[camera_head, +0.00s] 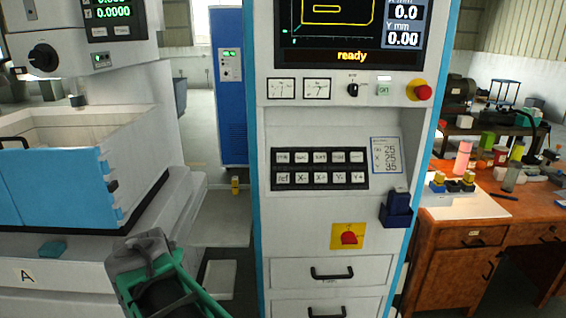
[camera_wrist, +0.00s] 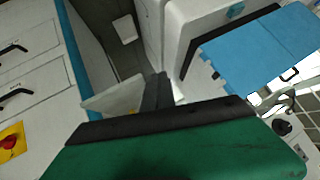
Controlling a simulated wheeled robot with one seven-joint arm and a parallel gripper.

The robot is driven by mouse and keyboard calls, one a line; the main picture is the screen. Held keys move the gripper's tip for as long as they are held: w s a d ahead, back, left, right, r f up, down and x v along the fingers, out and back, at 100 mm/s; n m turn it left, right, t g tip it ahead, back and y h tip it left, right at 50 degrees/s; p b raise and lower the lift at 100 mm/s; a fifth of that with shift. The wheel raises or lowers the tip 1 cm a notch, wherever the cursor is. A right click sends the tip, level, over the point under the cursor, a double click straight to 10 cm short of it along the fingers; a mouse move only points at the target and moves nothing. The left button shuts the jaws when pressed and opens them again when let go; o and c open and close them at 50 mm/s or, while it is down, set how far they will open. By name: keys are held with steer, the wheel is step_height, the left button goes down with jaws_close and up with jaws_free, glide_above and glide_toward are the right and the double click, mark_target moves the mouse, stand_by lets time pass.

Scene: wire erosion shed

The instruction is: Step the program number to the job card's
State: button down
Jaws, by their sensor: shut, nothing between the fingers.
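The control cabinet (camera_head: 330,220) stands in the middle of the head view. Its screen (camera_head: 330,25) is cut off at the top and reads "ready", with X and Y near 0.0; I cannot see a program number. Below is a black key panel (camera_head: 320,168) with two rows of white keys; the lower row reads ref, X-, X+, Y-, Y+. The job card (camera_head: 386,155) is fixed right of the keys; its small figures are hard to read. My gripper (camera_head: 148,243) is low at left, apart from the cabinet and below the keys. In the wrist view its dark fingers (camera_wrist: 158,90) are shut and empty.
A red stop button (camera_head: 422,92), a knob (camera_head: 352,90) and a green key (camera_head: 384,90) sit above the key panel. A dark blue holder (camera_head: 397,210) juts out at right. The machine with a blue door (camera_head: 55,190) stands left. A cluttered wooden bench (camera_head: 470,235) stands right.

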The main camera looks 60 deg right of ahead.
mark_target(283, 158)
steer(key=s+d+r+m+h+b, duration=0.1)
steer(key=s+d+r+m+h, duration=0.2)
steer(key=d, duration=0.5)
steer(key=s+d+r+m+h, duration=0.25)
steer(key=d+r+m, duration=0.25)
steer(key=d, duration=0.4)
steer(key=s+d+r+m+g+h+b, duration=0.1)
steer(key=s+d+r+m+g+h, duration=0.3)
steer(key=s+d+r+m+h, duration=0.3)
steer(key=s+d+r+m, duration=0.1)
steer(key=s+d+r, duration=0.2)
steer(key=s+d, duration=0.1)
steer(key=shift+s+d+r+g+h, duration=0.3)
steer(key=shift+s+d+h, duration=0.1)
steer(key=shift+s, duration=0.35)
steer(key=shift+w+d+f, duration=0.1)
steer(key=shift+f, duration=0.05)
steer(key=shift+w+d+f+b, duration=0.25)
steer(key=shift+w+d+f, duration=0.3)
steer(key=shift+d+f, duration=0.4)
steer(key=shift+w+d+f+b, duration=0.2)
steer(key=shift+w+d+f, duration=0.4)
steer(key=shift+d, duration=0.5)
steer(key=shift+w+d+f+b, duration=0.25)
steer(key=shift+w+d+f, duration=0.2)
steer(key=shift+d+f, duration=0.55)
steer(key=shift+d+f, duration=0.1)
